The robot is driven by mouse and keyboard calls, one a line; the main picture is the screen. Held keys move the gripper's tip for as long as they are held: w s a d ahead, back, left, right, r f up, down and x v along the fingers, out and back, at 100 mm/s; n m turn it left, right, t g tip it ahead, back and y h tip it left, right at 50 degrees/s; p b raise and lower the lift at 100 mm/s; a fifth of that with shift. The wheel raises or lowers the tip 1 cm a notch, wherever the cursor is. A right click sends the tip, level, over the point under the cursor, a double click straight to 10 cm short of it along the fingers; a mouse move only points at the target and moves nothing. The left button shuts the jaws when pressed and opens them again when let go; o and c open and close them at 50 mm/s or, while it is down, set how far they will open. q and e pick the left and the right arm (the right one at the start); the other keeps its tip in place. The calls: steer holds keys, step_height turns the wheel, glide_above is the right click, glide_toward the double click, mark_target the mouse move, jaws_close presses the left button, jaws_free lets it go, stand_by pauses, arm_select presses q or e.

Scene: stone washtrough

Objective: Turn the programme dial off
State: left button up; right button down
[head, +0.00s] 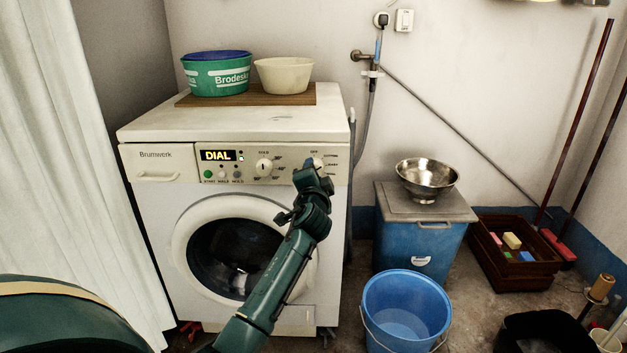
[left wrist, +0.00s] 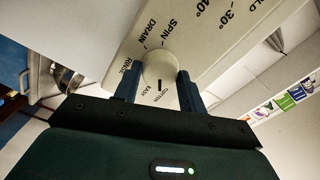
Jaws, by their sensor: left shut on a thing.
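In the left wrist view the two fingers (left wrist: 158,88) are shut on the knob from both sides. A short dark mark on the knob points down in that view, towards COTTON. SPIN, DRAIN, RINSE and EASY surround it; OFF is not readable there. My right gripper is out of view.
A second dial (head: 264,166) sits left of the held one. A green tub (head: 217,76) and cream bowl (head: 284,75) stand on top. A blue bucket (head: 405,308), a blue box (head: 415,239) with a steel bowl (head: 427,177), and a crate (head: 514,272) are to the right.

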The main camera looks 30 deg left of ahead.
arm_select(q)
steer(key=n+b, duration=0.2)
steer(key=n, duration=0.8)
steer(key=shift+n, duration=0.3)
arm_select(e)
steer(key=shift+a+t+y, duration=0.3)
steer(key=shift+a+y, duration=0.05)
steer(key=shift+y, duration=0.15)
arm_select(q)
steer(key=shift+n, duration=0.3)
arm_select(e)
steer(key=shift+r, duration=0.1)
arm_select(q)
steer(key=o, duration=1)
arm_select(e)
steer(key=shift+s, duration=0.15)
